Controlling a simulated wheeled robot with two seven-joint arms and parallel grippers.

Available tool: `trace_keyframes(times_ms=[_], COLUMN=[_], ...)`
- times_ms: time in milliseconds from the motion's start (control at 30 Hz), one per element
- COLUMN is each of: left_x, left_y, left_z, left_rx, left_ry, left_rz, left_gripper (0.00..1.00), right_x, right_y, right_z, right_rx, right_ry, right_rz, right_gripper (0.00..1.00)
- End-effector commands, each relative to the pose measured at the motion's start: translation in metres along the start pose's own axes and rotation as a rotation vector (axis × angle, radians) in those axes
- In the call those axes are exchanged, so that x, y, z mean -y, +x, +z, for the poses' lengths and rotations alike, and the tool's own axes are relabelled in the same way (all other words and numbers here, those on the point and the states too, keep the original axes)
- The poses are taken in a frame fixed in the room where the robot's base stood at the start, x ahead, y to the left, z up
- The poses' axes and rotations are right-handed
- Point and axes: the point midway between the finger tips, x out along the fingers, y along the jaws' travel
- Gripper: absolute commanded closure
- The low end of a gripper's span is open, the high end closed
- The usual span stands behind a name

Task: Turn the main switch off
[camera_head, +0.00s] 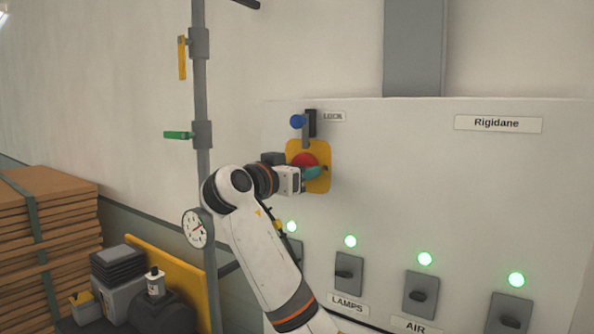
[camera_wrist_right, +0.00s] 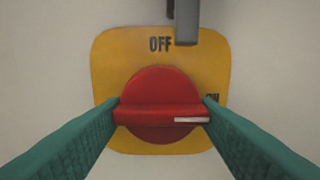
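The main switch is a red rotary knob (camera_wrist_right: 160,92) on a yellow plate (camera_wrist_right: 108,56); it also shows in the head view (camera_head: 303,160). Its bar lies level, and the white mark at its right end points toward the half-hidden ON label. The OFF label (camera_wrist_right: 160,44) is above the knob. My right gripper (camera_wrist_right: 161,108) is at the knob, its teal fingers spread wide, one at each end of the bar. Whether they press on it I cannot tell. In the head view the right gripper (camera_head: 312,172) partly hides the knob and plate. My left gripper is out of view.
Several smaller switches with lit green lamps (camera_head: 350,241) line the panel below. A grey pipe (camera_head: 201,90) with yellow and green valve handles stands left. Stacked boards (camera_head: 45,220) are at far left.

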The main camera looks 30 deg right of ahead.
Motion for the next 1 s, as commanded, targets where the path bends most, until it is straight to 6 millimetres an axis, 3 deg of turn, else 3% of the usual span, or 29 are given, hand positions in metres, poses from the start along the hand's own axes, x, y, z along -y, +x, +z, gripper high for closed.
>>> trace_keyframes(times_ms=[33,133,567,1000], left_x=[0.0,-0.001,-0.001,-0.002], left_y=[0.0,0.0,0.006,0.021], left_z=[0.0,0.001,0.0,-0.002], left_rx=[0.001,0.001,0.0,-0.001], left_ry=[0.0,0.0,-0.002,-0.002], left_rz=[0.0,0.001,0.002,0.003], left_gripper=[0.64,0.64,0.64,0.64], right_x=[0.0,0.0,0.0,0.001], right_y=[0.0,0.0,-0.001,-0.001], right_z=[0.0,0.0,-0.001,0.0], right_rx=[0.0,0.0,-0.001,0.002], right_ry=[0.0,0.0,-0.087,-0.457], right_rz=[0.0,0.0,0.002,0.004], right_gripper=[0.54,0.7,0.71,0.71])
